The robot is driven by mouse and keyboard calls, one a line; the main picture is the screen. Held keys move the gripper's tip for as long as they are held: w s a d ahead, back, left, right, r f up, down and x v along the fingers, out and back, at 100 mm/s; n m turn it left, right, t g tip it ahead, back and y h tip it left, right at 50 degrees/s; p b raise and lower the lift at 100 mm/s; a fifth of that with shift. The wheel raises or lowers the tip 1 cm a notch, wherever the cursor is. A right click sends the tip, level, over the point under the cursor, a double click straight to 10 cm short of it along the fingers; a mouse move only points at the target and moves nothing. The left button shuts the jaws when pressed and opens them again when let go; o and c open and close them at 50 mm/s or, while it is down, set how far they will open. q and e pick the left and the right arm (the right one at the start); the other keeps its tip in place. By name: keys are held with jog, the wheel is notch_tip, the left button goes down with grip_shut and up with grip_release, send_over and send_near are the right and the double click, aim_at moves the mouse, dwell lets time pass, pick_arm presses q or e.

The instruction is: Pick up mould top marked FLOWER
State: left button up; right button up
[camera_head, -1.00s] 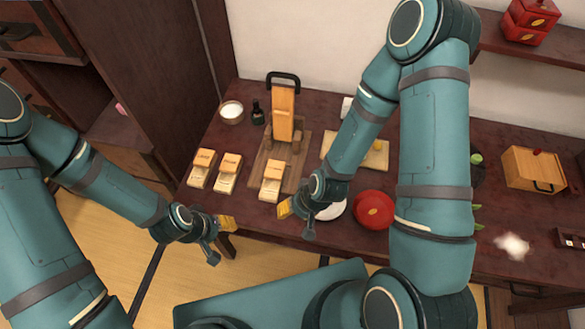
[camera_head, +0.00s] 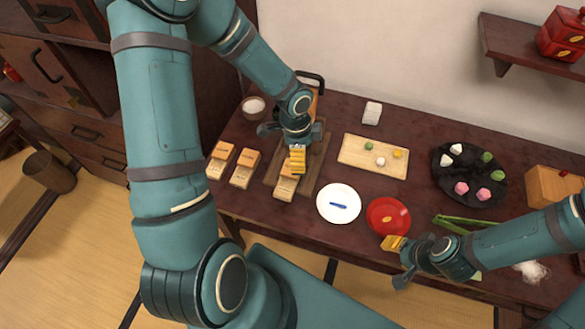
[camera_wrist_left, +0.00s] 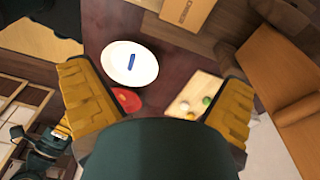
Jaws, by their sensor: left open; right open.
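My right gripper (camera_head: 398,252) is open and empty near the red dish (camera_head: 388,216).
A white plate (camera_head: 338,190) with a blue item lies right of the moulds. Behind it is a wooden board (camera_head: 372,168) with small balls. A black plate (camera_head: 440,185) holds several sweets. A tall wooden press (camera_head: 313,104) stands behind my left gripper.

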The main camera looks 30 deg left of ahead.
pick_arm(q)
jog(key=w+a+r+m+y, duration=0.1)
jog(key=w+a+m+y, duration=0.1)
jog(key=a, duration=0.2)
jog(key=f, duration=0.2)
jog(key=f+b, duration=0.1)
jog(key=f, duration=0.1)
jog(key=f+b, duration=0.1)
jog(key=f, duration=0.1)
jog(key=shift+s+f, duration=0.25)
jog(key=shift+f, duration=0.15)
jog(key=shift+s+d+f+b, duration=0.1)
jog(key=shift+f+b, duration=0.4)
jog(key=shift+f, duration=1)
jog(key=shift+s+d+f+b, duration=0.1)
jog(key=shift+f+b, duration=0.4)
jog(key=shift+f, duration=0.95)
pick_arm(e)
jog(key=shift+s+d+f, duration=0.1)
jog(key=shift+s+f, duration=0.15)
jog(key=shift+f, duration=0.4)
jog(key=shift+s+f, duration=0.2)
jog(key=shift+f, duration=0.5)
jog(key=shift+s+d+f, duration=0.1)
jog(key=shift+s+f, duration=0.15)
jog(key=shift+f, duration=0.4)
pick_arm(q)
jog(key=c, duration=1.1)
